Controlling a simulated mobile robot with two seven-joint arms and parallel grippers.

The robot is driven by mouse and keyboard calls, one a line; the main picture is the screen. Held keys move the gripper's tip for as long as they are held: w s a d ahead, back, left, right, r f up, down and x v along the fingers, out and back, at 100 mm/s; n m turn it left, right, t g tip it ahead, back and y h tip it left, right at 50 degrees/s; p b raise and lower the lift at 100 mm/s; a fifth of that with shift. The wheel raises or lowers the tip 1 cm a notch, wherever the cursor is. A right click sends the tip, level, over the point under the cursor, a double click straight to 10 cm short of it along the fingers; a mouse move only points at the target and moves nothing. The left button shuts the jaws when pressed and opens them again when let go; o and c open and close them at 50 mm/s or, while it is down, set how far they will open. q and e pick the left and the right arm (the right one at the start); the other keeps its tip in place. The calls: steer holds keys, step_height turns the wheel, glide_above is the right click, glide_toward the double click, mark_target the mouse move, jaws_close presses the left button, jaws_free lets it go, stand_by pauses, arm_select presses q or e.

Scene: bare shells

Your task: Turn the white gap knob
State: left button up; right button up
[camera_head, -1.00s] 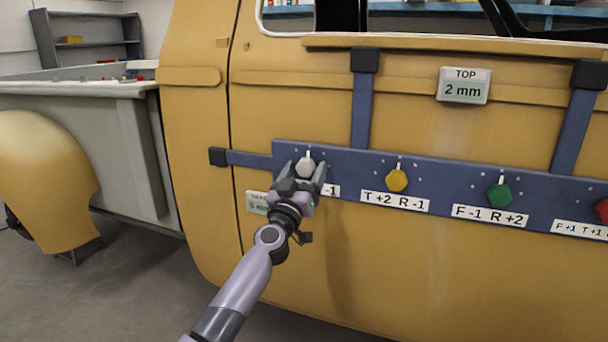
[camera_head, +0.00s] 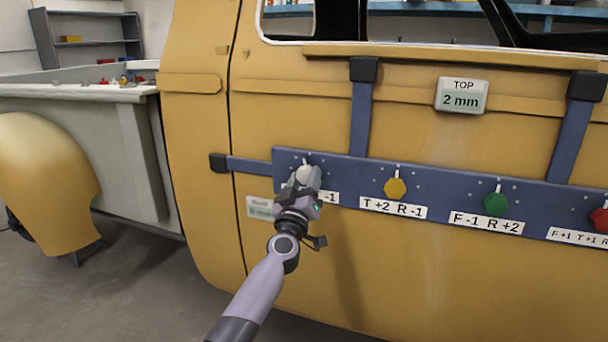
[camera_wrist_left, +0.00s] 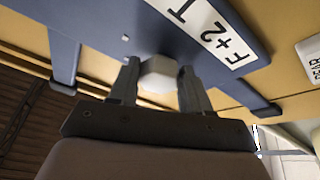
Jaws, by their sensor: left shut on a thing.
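The white gap knob (camera_head: 304,174) is at the left end of the blue bar (camera_head: 345,167) fixed across the yellow vehicle door. My left gripper (camera_head: 307,178) is at the knob, with a finger on either side of it, and is shut on it. In the left wrist view the pale knob (camera_wrist_left: 158,74) sits between the two dark fingers, against the blue bar. The gripper hides part of the knob and part of the label below it. My right gripper is in neither view.
A yellow knob (camera_head: 395,188), a green knob (camera_head: 496,204) and a red knob (camera_head: 599,219) follow to the right on the bar. A "TOP 2 mm" display (camera_head: 462,96) is above. A small display (camera_head: 260,207), partly hidden, is left of my gripper. Blue straps cross the door.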

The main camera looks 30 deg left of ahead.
arm_select(q)
steer(key=n+p, duration=0.1)
steer(key=n, duration=0.1)
steer(key=n+g+y+p, duration=0.1)
steer(key=n+p, duration=0.1)
steer(key=shift+d+r+n, duration=0.15)
steer(key=shift+r+n, duration=0.05)
steer(key=shift+n, duration=0.1)
steer(key=shift+n+g+y+p, duration=0.45)
steer(key=shift+n+g+y, duration=0.05)
steer(key=shift+n, duration=0.3)
steer(key=shift+f+n+p, duration=0.1)
steer(key=shift+n+p, duration=0.2)
steer(key=shift+n, duration=0.1)
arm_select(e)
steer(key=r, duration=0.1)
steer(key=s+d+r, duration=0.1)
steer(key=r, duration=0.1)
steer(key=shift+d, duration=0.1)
arm_select(q)
steer(key=shift+f+n+g, duration=0.1)
steer(key=shift+n+g, duration=0.2)
steer(key=shift+n, duration=0.1)
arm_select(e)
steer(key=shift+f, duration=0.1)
arm_select(q)
steer(key=o, duration=1)
steer(key=shift+o, duration=0.2)
